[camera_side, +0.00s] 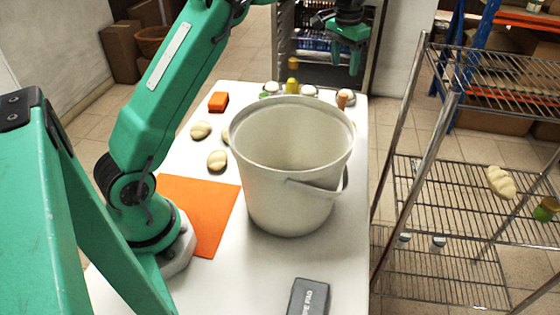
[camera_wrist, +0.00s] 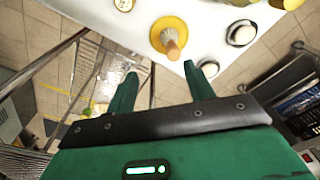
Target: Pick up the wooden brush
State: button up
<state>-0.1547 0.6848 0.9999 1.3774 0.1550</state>
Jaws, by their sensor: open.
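What looks like the wooden brush (camera_wrist: 172,49) shows in the wrist view near the table's edge, its light brown handle pointing towards my gripper and a round yellow part around its base. In the side view, a small brown tip (camera_side: 342,99), likely its handle, shows behind the bucket's rim; the rest is hidden. My gripper (camera_side: 346,60) is raised beyond the table's far right end. In the wrist view my gripper (camera_wrist: 160,72) is open and empty, its fingers apart, with the brush ahead between them and not touching.
A large white bucket (camera_side: 290,195) stands mid-table. Jars with white lids (camera_wrist: 241,34) stand near the brush. Wire shelves (camera_side: 455,190) stand right.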

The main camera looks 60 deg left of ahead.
jog(key=g, duration=0.1)
send_over(343, 94)
notch_tip(343, 94, down, 7)
jog(key=shift+f, duration=0.1)
jog(key=shift+f, duration=1.25)
jog(key=shift+f, duration=0.15)
jog(key=shift+f, duration=2.45)
jog(key=shift+c, duration=0.4)
grip_shut()
